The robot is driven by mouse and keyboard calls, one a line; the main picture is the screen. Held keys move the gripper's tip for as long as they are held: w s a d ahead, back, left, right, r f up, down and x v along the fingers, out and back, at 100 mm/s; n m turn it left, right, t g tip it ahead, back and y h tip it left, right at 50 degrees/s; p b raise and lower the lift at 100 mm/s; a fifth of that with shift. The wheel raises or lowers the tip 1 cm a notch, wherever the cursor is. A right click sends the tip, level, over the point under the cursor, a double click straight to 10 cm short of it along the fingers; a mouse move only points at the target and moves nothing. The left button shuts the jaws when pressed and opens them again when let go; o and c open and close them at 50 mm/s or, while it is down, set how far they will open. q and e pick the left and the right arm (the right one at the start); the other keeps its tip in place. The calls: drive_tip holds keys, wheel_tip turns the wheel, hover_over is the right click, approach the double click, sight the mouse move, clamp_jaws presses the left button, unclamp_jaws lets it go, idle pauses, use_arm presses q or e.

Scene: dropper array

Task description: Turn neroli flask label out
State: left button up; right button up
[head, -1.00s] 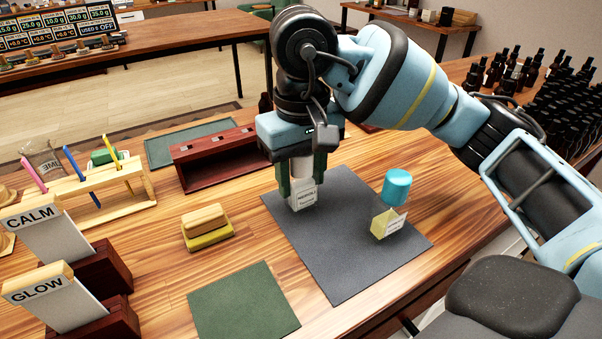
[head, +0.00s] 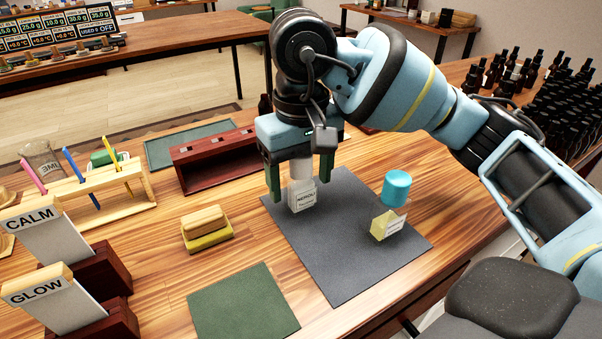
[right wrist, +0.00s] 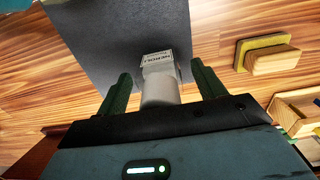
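The neroli flask (head: 304,196) stands upright on the dark grey mat (head: 345,262), near its far left corner. In the right wrist view the flask (right wrist: 160,85) stands between the two green fingers (right wrist: 160,92), with gaps on each side. My left gripper is not in view.
A second flask with a blue cap (head: 397,187) and a yellowish body stands on the mat to the right. A dark red rack (head: 215,160) is behind left. A yellow-and-wood block (head: 207,232) and a green mat (head: 243,305) lie left of the grey mat.

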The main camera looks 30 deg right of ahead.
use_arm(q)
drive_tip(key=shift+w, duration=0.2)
use_arm(e)
drive_tip(key=shift+r, duration=0.1)
drive_tip(key=shift+r, duration=0.3)
wheel_tip(320, 180, up, 6)
drive_tip(key=shift+r+p, duration=0.1)
drive_tip(key=shift+p, duration=0.7)
drive_tip(key=shift+r, duration=0.4)
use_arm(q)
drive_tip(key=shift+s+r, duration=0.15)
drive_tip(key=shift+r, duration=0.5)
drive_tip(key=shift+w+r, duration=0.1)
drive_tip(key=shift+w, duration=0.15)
